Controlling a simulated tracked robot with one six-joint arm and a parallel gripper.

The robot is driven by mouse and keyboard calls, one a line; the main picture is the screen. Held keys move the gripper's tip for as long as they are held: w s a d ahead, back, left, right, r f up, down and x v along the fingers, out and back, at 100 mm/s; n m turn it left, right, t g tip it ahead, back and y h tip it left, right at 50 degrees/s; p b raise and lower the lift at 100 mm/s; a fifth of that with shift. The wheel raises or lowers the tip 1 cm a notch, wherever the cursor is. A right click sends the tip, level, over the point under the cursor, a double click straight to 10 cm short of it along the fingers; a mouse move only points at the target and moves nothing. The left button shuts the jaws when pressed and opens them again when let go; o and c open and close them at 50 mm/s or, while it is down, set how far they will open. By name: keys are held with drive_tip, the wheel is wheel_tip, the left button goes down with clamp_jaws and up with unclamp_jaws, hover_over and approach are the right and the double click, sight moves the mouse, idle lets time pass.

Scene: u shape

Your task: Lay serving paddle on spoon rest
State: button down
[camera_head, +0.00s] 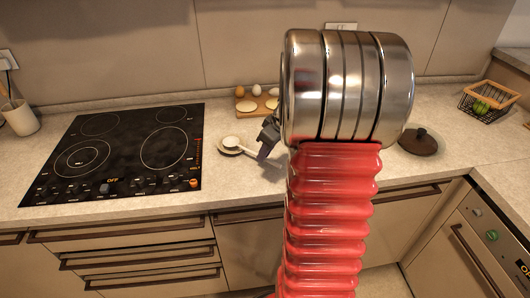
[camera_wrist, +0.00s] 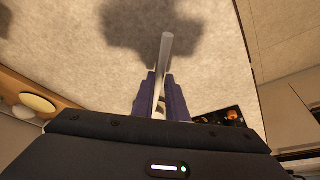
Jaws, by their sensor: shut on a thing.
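The serving paddle (camera_head: 231,141) is pale, with a rounded end and a thin handle that runs right toward my gripper (camera_head: 266,143). In the wrist view my gripper (camera_wrist: 162,92) is shut on the paddle's grey handle (camera_wrist: 166,46), which sticks out past the fingertips. The paddle's rounded end is not seen there. My arm hides part of my gripper.
A black cooktop (camera_head: 120,155) lies left of the spoon rest. A wooden board (camera_head: 265,106) with eggs and round pale pieces stands behind. A dark lid (camera_head: 418,144) and a wire basket (camera_head: 488,103) are at right. The counter's front edge is close to the spoon rest.

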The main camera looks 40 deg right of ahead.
drive_tip(key=c, duration=1.7)
unclamp_jaws()
drive_tip(key=shift+r, duration=0.1)
drive_tip(key=v, duration=1.3)
drive_tip(key=shift+r, duration=0.3)
